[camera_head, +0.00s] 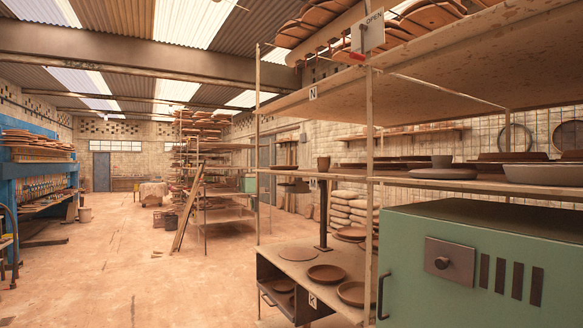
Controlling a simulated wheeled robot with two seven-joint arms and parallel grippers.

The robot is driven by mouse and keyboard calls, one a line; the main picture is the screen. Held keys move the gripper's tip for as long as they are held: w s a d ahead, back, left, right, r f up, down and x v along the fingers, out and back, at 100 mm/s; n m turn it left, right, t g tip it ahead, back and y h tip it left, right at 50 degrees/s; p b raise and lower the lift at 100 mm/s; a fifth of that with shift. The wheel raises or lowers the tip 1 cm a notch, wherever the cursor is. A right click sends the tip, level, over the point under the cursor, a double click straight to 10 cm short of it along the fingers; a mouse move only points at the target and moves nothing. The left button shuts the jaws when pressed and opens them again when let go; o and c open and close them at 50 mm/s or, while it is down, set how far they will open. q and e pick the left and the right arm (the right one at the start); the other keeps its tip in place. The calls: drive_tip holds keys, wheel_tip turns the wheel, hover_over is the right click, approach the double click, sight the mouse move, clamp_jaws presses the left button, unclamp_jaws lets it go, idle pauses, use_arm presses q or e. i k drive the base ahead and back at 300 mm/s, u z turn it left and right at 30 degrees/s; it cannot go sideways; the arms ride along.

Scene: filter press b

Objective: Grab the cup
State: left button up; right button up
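A small brown cup (324,163) stands upright on the middle board of the shelf rack, near its left end. A second small grey-brown cup or bowl (442,161) stands farther right on the same shelf, behind a grey dish (443,173). I cannot tell which one the task means. Neither of my grippers is in view, and nothing is seen touching either vessel.
The shelf rack (369,225) has thin uprights. A green cabinet (470,262) stands at the lower right. Plates (327,274) lie on a lower board. A pale wide bowl (543,174) sits at right. The floor (130,270) at left is largely clear.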

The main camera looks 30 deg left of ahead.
sight(323, 162)
drive_tip(key=u, duration=2.2)
drive_tip(key=i, duration=3.45)
drive_tip(key=z, duration=4.15)
